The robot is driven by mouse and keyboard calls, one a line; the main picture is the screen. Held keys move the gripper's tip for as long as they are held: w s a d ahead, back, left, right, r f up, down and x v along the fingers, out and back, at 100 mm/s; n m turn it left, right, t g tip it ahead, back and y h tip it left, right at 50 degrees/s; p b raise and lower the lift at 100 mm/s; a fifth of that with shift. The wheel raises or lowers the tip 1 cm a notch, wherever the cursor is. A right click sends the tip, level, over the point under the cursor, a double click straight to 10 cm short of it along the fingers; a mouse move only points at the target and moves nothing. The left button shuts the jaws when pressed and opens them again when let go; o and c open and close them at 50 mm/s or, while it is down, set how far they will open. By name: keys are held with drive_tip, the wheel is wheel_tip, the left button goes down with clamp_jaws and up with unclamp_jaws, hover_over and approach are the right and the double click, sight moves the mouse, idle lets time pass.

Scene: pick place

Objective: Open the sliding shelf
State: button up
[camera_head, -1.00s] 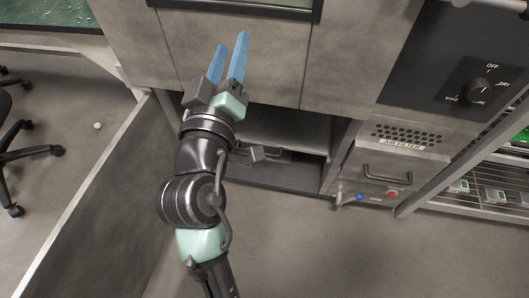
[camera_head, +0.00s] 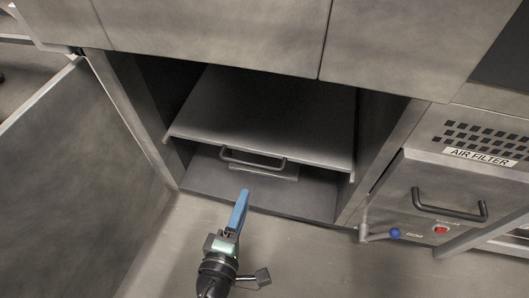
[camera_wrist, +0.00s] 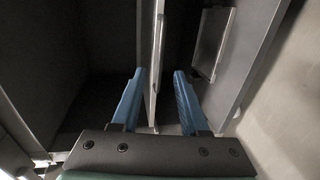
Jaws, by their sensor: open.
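The sliding shelf (camera_head: 270,108) is a flat grey metal plate inside the open lower cabinet, with a dark bar handle (camera_head: 253,161) on its front edge. My gripper (camera_head: 242,198) is in front of and below the handle in the head view, its blue fingers pointing into the cabinet. One finger largely hides the other there. In the wrist view my gripper (camera_wrist: 160,74) is open, with its two blue fingers apart. A narrow strip, apparently the shelf's front edge with its handle (camera_wrist: 157,45), shows in line with the gap. I cannot tell whether a finger touches it.
The open cabinet door (camera_head: 95,170) stands to the left. A small plate (camera_head: 265,172) lies below the shelf on the cabinet floor. The air filter drawer (camera_head: 440,195), with its own handle and a blue-knobbed lever (camera_head: 394,233), is at the right. Upper panels (camera_head: 220,30) overhang the opening.

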sight(258, 164)
drive_tip(key=shift+b+x, duration=2.25)
drive_tip(key=shift+x, duration=4.3)
clamp_jaws()
